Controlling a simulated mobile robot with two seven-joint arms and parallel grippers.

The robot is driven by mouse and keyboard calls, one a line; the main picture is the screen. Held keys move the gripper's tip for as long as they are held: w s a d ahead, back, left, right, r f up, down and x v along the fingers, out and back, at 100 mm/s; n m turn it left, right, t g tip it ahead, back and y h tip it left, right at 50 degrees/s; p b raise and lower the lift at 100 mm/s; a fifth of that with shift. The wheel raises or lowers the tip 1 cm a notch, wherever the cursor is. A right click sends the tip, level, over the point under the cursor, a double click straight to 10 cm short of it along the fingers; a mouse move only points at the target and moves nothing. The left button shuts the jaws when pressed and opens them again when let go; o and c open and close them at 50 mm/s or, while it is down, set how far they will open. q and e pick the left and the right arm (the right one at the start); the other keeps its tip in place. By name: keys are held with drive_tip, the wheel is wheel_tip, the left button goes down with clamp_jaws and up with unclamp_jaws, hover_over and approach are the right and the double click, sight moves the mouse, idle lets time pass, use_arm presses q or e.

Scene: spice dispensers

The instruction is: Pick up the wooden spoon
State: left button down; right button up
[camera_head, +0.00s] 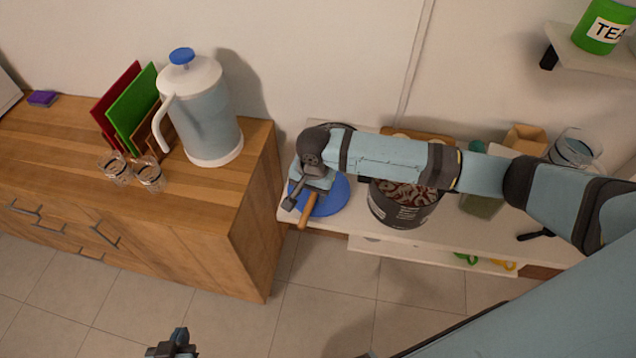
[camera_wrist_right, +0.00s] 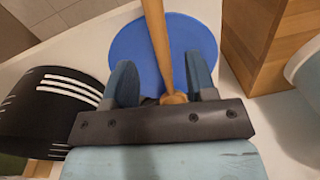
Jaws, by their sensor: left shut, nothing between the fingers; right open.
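The wooden spoon (camera_head: 307,211) shows in the head view as a short light-brown shaft beside my right gripper (camera_head: 299,197), over the blue disc (camera_head: 332,196). In the right wrist view the spoon (camera_wrist_right: 158,45) runs from the top edge down between the two fingers of my right gripper (camera_wrist_right: 163,78). Its near end is close to the palm. The fingers stand apart, with a gap on both sides of the shaft. The spoon's far end is out of that view. My left gripper (camera_head: 172,346) is shut and empty at the bottom of the head view, away from the furniture.
A dark pot (camera_head: 398,216) with brown contents stands right of the disc on a white shelf (camera_head: 432,234), under my right arm. A wooden cabinet (camera_head: 253,225) rises close on the left, bearing a large jug (camera_head: 207,122) and small glasses (camera_head: 150,177). The floor in front is clear.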

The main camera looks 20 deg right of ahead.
sight(310, 202)
wheel_tip(310, 202, down, 5)
drive_tip(key=shift+a+r+p, duration=0.1)
drive_tip(key=shift+a+p, duration=0.05)
drive_tip(key=shift+p, duration=0.25)
clamp_jaws()
